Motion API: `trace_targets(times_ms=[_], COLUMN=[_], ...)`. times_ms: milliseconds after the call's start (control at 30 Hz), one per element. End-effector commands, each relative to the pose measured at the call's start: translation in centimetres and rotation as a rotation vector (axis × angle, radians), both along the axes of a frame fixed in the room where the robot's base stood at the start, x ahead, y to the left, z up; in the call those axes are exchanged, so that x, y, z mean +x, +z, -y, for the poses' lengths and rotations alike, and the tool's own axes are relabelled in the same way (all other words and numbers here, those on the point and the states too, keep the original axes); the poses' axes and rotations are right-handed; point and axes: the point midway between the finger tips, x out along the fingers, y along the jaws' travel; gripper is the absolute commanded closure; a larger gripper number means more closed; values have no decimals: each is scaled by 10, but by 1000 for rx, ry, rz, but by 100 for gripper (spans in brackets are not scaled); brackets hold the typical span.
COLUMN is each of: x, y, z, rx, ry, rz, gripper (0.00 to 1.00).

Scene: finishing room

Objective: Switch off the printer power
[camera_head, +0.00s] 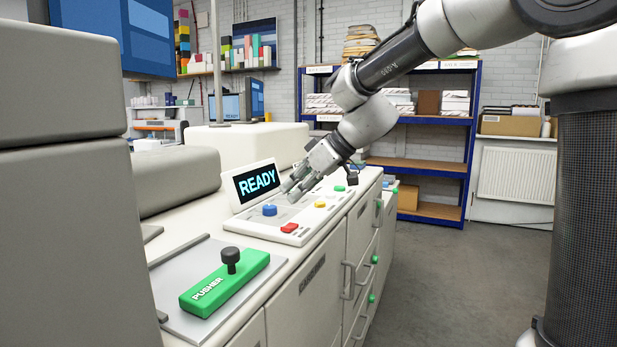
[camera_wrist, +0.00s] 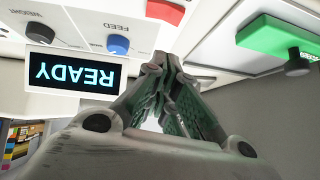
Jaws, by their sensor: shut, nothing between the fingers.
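The printer's control panel (camera_head: 322,210) lies on top of a long cream machine. Its tilted display (camera_head: 256,184) reads READY. I see no label marking the power control. My gripper (camera_head: 288,189) is shut and empty over the panel, right of the display. In the wrist view the fingertips (camera_wrist: 163,65) appear near the blue knob (camera_wrist: 118,45), labelled FEED, and the red switch (camera_wrist: 166,11). Contact cannot be told.
A green PUSHER block (camera_head: 225,283) with a black knob sits on a metal plate in front of the panel. A grey roller cover (camera_head: 175,178) is at the left. Cabinet doors with handles line the machine's side. The floor (camera_head: 440,280) to the right is clear.

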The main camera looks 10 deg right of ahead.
Motion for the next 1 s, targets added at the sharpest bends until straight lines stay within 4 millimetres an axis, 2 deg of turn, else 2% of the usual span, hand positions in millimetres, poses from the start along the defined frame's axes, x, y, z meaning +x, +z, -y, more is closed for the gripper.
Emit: trace_targets(times_ms=[100,333,1000], x=[5,2,-2], y=[-19,-46,-58], z=[-12,-13,-15], rx=[-1,1,-2], ry=[0,-1,0], rz=[-3,-2,1], gripper=[100,100,100])
